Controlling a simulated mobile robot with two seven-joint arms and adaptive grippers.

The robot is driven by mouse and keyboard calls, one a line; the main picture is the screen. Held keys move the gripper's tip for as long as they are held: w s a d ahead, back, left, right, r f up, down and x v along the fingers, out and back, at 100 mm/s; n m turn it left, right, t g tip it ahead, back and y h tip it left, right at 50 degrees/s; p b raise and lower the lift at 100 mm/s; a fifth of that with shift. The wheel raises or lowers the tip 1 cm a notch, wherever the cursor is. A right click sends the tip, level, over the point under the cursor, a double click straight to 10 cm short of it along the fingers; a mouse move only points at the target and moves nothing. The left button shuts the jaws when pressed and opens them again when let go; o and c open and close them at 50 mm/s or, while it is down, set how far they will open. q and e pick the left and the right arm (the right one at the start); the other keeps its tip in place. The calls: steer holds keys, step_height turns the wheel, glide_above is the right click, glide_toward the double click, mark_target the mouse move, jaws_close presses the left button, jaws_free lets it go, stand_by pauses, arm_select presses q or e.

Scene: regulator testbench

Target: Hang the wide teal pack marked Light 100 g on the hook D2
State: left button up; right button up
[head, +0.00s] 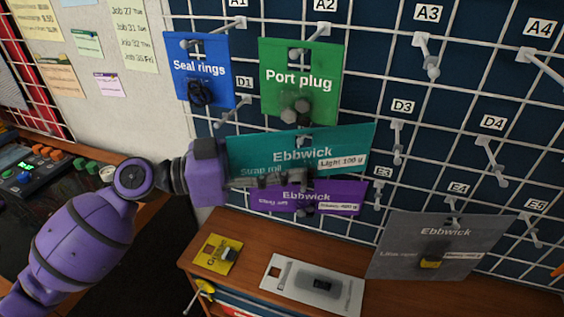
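The wide teal pack (262,151), marked Ebbwick and Light 100 g, is in front of the grid in column 2, below the blue and green packs. A hook end (304,138) shows at the middle of its top edge; I cannot tell whether it passes through the pack's hole. The D2 label is hidden. My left gripper (296,178) comes in from the left, its dark fingers across the pack's lower edge. It appears shut on the pack, though the contact is partly hidden. My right gripper is not in view.
A purple Ebbwick pack (267,199) hangs just below. The blue Seal rings pack (205,52) and green Port plug pack (326,84) hang above. A grey Ebbwick pack (403,235) is at lower right. Hooks D3 (397,137) and D4 (487,152) are bare. A wooden bench (243,223) lies below.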

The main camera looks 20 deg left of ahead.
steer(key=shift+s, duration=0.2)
arm_select(q)
steer(key=v, duration=1.2)
steer(key=s+a+f+n+t+y+p, duration=0.15)
steer(key=f+n+y, duration=0.35)
steer(key=f, duration=0.9)
steer(key=s+a+f+n+y+p, duration=0.15)
steer(key=f+n+y, duration=0.25)
steer(key=f, duration=1)
steer(key=s+d+f+n+g+y, duration=0.1)
steer(key=s+f+n+y, duration=0.25)
steer(key=s+f, duration=0.7)
steer(key=s+d+f+y+p, duration=0.1)
steer(key=s+d+f+y, duration=0.2)
steer(key=s+d, duration=0.3)
steer(key=shift+s+d+f, duration=0.25)
steer(key=shift+s+f, duration=0.45)
steer(key=shift+s, duration=0.4)
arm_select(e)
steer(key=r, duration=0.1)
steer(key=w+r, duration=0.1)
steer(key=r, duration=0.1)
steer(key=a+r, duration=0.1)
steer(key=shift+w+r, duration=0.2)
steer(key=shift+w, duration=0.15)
arm_select(q)
steer(key=shift+m, duration=0.25)
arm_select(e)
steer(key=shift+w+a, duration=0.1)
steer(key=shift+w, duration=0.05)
